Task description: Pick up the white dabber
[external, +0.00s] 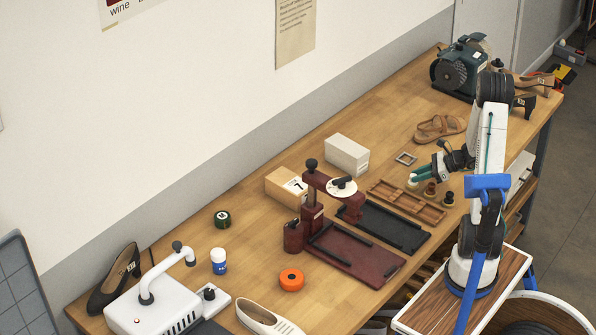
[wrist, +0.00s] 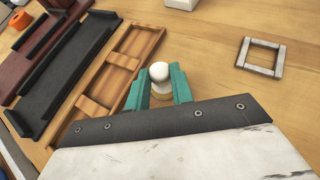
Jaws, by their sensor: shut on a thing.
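The white dabber (wrist: 159,72) has a round white knob and a pale wooden lower part. In the wrist view it stands between the two green fingers of my gripper (wrist: 160,85), which are shut on it. In the external view my gripper (external: 418,176) is low over the bench, right of the middle. The white dabber (external: 412,184) shows there only as a small pale patch at the fingertips. I cannot tell whether its base touches the bench.
A wooden tray with compartments (wrist: 112,76) lies left of my gripper in the wrist view. A brown dabber (external: 430,188) and a dark dabber (external: 448,199) stand close by. A square metal frame (wrist: 261,41) lies to the right, with bare bench between.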

